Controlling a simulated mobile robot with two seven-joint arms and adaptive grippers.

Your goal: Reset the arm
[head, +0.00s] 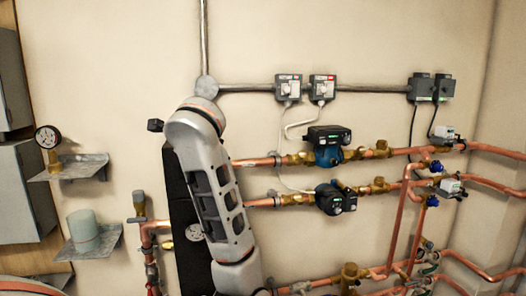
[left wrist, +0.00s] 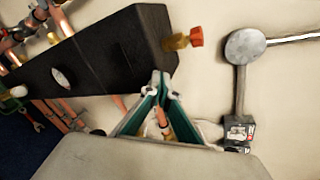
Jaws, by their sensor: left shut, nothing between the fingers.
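My left gripper (left wrist: 160,77) shows in the left wrist view with its two green fingers meeting at the tips, shut and empty. Its tips appear in front of the lower edge of a black block (left wrist: 100,50); I cannot tell the gap. The block has a round gauge on its face and a brass fitting with a red cap (left wrist: 196,36) at one end. In the head view my grey arm (head: 212,185) rises in front of the wall and covers part of the black block (head: 178,205). The gripper cannot be made out there. My right gripper is in neither view.
Copper pipes (head: 405,225) with two pumps (head: 327,145) run along the wall at right. Grey switch boxes (head: 289,88) hang above. At left, shelves hold a gauge (head: 47,138) and a pale cup-like cylinder (head: 83,228). The upper wall is mostly bare.

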